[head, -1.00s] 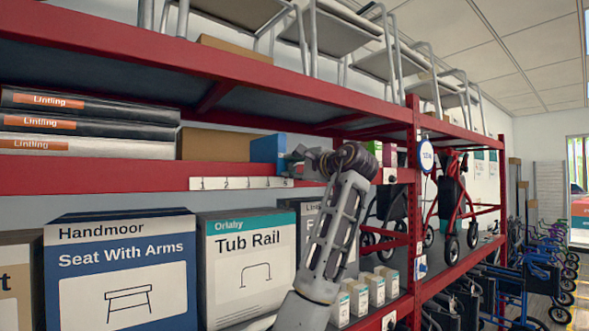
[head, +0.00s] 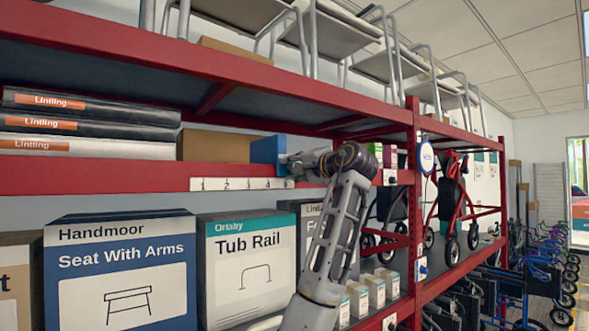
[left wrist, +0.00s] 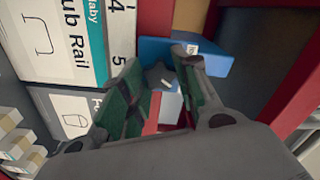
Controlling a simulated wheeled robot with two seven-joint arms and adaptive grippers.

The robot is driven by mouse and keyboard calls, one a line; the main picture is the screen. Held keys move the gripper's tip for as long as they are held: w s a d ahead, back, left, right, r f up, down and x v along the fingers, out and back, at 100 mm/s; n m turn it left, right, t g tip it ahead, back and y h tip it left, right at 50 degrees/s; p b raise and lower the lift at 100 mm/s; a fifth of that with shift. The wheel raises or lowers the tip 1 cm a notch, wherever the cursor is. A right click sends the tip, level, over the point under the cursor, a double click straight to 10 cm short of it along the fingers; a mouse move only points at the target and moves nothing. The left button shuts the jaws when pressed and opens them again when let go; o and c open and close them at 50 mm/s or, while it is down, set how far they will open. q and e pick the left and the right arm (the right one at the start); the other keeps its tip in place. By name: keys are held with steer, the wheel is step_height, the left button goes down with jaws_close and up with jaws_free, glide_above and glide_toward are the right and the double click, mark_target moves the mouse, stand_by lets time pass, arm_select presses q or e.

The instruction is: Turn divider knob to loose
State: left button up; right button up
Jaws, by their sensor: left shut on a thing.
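A blue divider (head: 264,150) stands on the red middle shelf, beside a brown box. In the left wrist view the divider (left wrist: 218,65) lies behind the fingers, with a small pale label on it. A dark grey lobed knob (left wrist: 158,77) with a small light mark sits in front of the divider, between the green-padded fingers. My left gripper (head: 290,163) reaches the divider from the right in the head view. In the left wrist view my left gripper (left wrist: 157,70) is shut on the knob. In the head view the gripper hides the knob. My right gripper is not in view.
A numbered strip (head: 235,184) runs along the red shelf edge below the divider. A Tub Rail box (head: 245,262) and a Seat With Arms box (head: 122,268) stand below. A red upright (head: 414,220) and small white boxes (head: 375,288) are to the right.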

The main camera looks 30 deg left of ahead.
arm_select(q)
steer(key=shift+f, duration=0.15)
steer(key=o, duration=1)
steer(key=shift+d, duration=0.2)
steer(key=shift+v, duration=5.9)
